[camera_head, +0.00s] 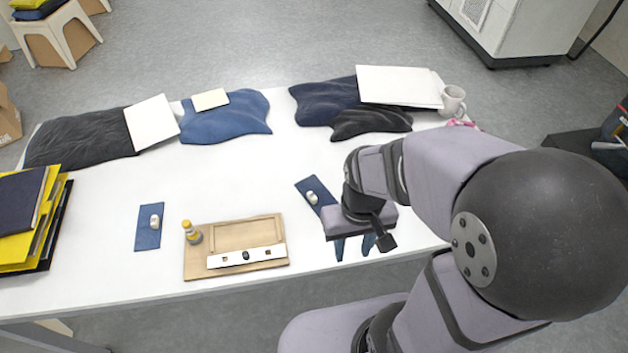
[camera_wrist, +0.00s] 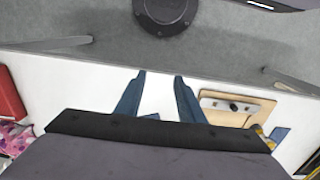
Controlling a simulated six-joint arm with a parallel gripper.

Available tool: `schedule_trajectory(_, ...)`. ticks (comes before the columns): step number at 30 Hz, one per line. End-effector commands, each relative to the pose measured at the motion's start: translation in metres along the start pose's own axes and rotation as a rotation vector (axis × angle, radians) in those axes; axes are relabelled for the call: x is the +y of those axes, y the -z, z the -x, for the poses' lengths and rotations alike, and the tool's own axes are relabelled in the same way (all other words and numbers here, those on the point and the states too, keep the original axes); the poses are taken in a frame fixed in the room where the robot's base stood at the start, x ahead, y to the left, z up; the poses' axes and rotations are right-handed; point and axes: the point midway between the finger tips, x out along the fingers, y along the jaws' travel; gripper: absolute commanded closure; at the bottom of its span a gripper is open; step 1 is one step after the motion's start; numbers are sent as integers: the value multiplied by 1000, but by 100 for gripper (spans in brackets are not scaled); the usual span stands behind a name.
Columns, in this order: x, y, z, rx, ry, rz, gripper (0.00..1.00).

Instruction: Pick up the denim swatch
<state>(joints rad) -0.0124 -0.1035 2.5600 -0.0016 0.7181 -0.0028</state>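Two flat blue denim swatches lie on the white table. The left denim swatch (camera_head: 144,240) lies left of the wooden board, with a small white object on it. The right denim swatch (camera_head: 318,187) lies just left of my gripper and also bears a small white object; its lower end is close to or behind my gripper. My gripper (camera_head: 355,246) points down near the table's front edge, its two blue fingers apart. A blue patch (camera_wrist: 279,134) there seems to be the left swatch.
Folded dark and blue garments (camera_head: 228,122), white sheets and a mug (camera_head: 452,101) line the back. Yellow folders (camera_head: 45,215) are stacked left. The table's middle is clear.

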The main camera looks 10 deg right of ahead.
Motion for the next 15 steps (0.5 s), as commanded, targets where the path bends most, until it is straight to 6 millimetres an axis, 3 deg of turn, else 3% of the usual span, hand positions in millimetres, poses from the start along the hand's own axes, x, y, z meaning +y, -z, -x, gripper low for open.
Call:
schedule_trajectory(5,-4,-18,-36,-131,-1,20,65)
schedule_trajectory(8,-7,-8,-55,-182,-4,34,65)
schedule_trajectory(11,-11,22,-73,-198,-5,47,65)
schedule_trajectory(15,-18,83,-96,-181,-6,73,65)
